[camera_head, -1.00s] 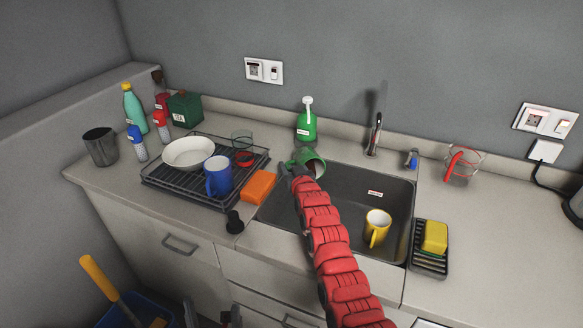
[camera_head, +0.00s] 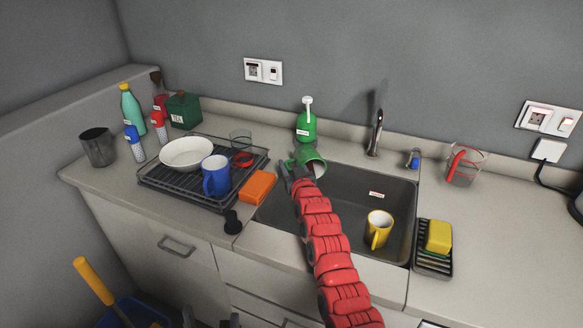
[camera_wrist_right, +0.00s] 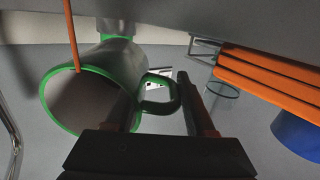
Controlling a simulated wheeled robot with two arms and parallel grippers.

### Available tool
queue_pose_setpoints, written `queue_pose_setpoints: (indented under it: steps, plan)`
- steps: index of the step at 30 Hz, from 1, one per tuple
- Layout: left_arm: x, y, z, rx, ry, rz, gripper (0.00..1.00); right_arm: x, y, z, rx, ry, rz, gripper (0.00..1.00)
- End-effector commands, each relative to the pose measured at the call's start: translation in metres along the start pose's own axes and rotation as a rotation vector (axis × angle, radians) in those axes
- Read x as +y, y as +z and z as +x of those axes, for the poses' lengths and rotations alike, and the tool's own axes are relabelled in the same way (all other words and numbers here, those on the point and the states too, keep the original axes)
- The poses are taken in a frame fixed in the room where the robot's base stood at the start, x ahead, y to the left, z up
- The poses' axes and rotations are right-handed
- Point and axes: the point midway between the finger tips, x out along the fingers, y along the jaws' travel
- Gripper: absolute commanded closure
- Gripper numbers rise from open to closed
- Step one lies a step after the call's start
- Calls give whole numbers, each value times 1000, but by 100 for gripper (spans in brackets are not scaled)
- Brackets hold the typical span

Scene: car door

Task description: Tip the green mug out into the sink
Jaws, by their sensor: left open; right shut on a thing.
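The green mug (camera_head: 308,158) is tipped on its side over the left rear of the sink (camera_head: 345,185), its mouth facing right. My right gripper (camera_head: 293,177) is shut on its handle; the right wrist view also shows the mug (camera_wrist_right: 100,85) with the handle between the fingers (camera_wrist_right: 165,105). There, a thin orange-brown streak, which looks like pouring liquid, runs from the rim. The inside looks brownish; how much is left in it I cannot tell. My left gripper (camera_head: 210,318) is open, low at the bottom edge, mostly out of frame.
A yellow mug (camera_head: 378,228) stands in the sink. The tap (camera_head: 376,133) is behind it and a green soap bottle (camera_head: 307,124) behind the green mug.

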Motion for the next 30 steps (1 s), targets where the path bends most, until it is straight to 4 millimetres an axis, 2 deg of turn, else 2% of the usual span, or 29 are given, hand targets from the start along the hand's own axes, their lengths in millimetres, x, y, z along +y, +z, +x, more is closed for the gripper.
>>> queue_pose_setpoints:
  steps: [8, 21, 30]
  plan:
    - [0, 0, 0, 0, 0, 0, 16, 0, -6, 0, 9, 0, 0, 100]
    - [-1, -2, 14, 0, 0, 0, 16, 3, -50, -4, 9, 1, -1, 100]
    - [-1, -2, 14, 0, 0, 0, 16, 3, -51, -4, 7, 1, 0, 100]
